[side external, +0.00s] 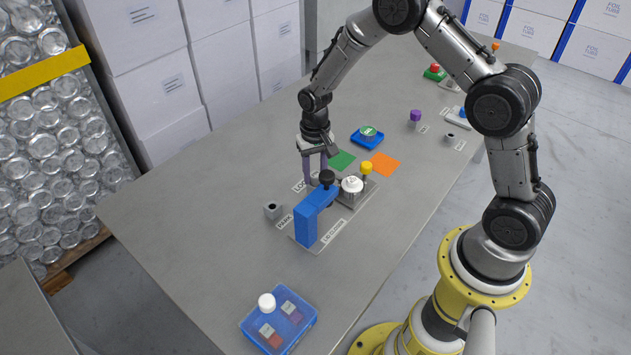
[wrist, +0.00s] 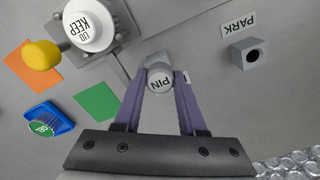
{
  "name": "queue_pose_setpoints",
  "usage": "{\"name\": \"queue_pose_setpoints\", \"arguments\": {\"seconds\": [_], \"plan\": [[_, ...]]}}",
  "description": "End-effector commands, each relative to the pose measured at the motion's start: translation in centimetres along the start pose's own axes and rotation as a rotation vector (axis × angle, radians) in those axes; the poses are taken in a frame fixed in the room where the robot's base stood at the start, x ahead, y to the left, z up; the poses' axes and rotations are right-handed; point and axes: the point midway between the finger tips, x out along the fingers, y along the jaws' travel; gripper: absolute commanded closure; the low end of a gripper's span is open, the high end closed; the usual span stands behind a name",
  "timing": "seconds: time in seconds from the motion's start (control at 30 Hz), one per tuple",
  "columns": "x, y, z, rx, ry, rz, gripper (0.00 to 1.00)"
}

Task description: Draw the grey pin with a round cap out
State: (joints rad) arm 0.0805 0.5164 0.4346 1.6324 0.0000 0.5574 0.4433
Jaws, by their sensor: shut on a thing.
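My gripper (side external: 315,182) points down at the far side of the blue press (side external: 308,222). In the wrist view its purple fingers (wrist: 161,78) are closed on the grey pin (wrist: 160,80), whose round cap reads PIN. The cap sits between the fingertips, beside the grey press base. I cannot tell how deep the pin's shaft sits. A grey block with a hole (side external: 272,210) stands by the PARK label; it also shows in the wrist view (wrist: 249,55).
A white cup lid marked KEEP LID (wrist: 88,25) and a yellow knob (wrist: 42,55) stand close beside the gripper. Green (side external: 341,160) and orange (side external: 385,163) squares lie behind. A blue tray (side external: 279,322) is in front. The table left of the PARK block is clear.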

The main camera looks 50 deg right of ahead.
Motion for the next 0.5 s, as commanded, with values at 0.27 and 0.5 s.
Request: {"name": "queue_pose_setpoints", "arguments": {"seconds": [0.27,0.5], "plan": [[-0.4,0.0,0.0,0.0,0.0,0.0,1.0],[-0.66,0.01,0.02,0.0,-0.001,0.0,1.0]]}}
